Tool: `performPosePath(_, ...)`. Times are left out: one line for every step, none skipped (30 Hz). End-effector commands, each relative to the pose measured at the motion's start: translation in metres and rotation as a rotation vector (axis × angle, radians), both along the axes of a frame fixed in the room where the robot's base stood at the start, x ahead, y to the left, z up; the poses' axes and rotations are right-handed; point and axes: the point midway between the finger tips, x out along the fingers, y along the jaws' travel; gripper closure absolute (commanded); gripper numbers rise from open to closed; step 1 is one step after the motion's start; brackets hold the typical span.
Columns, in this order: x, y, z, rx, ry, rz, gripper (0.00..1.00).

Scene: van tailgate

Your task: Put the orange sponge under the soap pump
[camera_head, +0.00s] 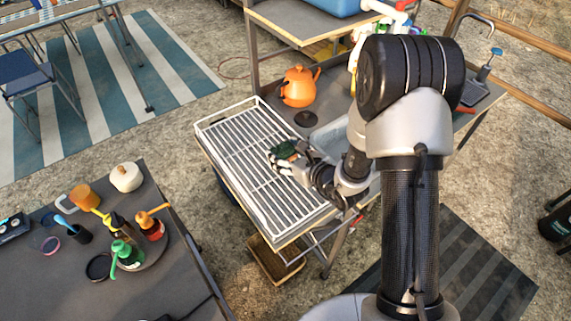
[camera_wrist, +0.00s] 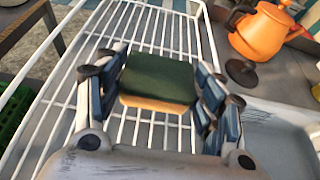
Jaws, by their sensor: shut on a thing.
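My gripper (camera_wrist: 155,85) is shut on a sponge (camera_wrist: 158,78) with a dark green top and an orange-yellow lower layer. It holds the sponge over the white wire dish rack (camera_wrist: 100,20); I cannot tell whether the sponge touches the bars. In the head view the gripper (camera_head: 284,156) is above the right part of the rack, and the sponge's green top (camera_head: 285,149) shows. Several bottles stand on a round tray on the left table, among them a green one (camera_head: 127,257) and a red one with an orange top (camera_head: 151,227). I cannot tell which is the soap pump.
An orange kettle (camera_head: 298,87) stands behind the rack, with a dark round lid (camera_head: 305,119) near it. A sink basin (camera_head: 332,133) lies right of the rack. The dark left table (camera_head: 60,285) also holds a white lidded pot (camera_head: 126,177) and cups. A gap separates the table from the rack.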

Motion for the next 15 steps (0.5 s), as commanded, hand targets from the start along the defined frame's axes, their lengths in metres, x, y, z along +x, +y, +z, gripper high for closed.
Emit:
performPosePath(0.000, 0.000, -0.006, 0.000, 0.002, 0.000, 0.45)
performPosePath(0.000, 0.000, -0.009, 0.001, 0.003, 0.000, 0.45)
performPosePath(-0.001, 0.000, -0.015, 0.001, 0.003, 0.000, 0.45)
performPosePath(-0.001, 0.000, -0.020, 0.001, 0.003, 0.000, 0.45)
performPosePath(-0.001, 0.000, -0.026, 0.000, 0.004, 0.000, 0.45)
performPosePath(-0.001, 0.000, -0.033, 0.000, 0.005, 0.000, 0.45)
performPosePath(-0.001, 0.000, -0.037, 0.000, 0.005, 0.000, 0.45)
performPosePath(-0.001, 0.000, -0.040, 0.000, 0.004, 0.000, 0.45)
performPosePath(0.000, 0.000, -0.042, 0.000, 0.003, -0.001, 0.45)
performPosePath(0.000, 0.000, -0.043, 0.000, 0.001, 0.000, 0.45)
performPosePath(0.000, 0.000, -0.042, 0.001, 0.001, 0.000, 0.45)
performPosePath(0.000, 0.000, -0.041, 0.001, -0.001, 0.000, 0.45)
performPosePath(0.000, 0.000, -0.041, 0.001, -0.001, 0.000, 0.45)
performPosePath(0.000, 0.000, -0.041, 0.000, 0.000, 0.000, 0.45)
performPosePath(0.000, 0.000, -0.041, 0.000, 0.000, 0.000, 0.45)
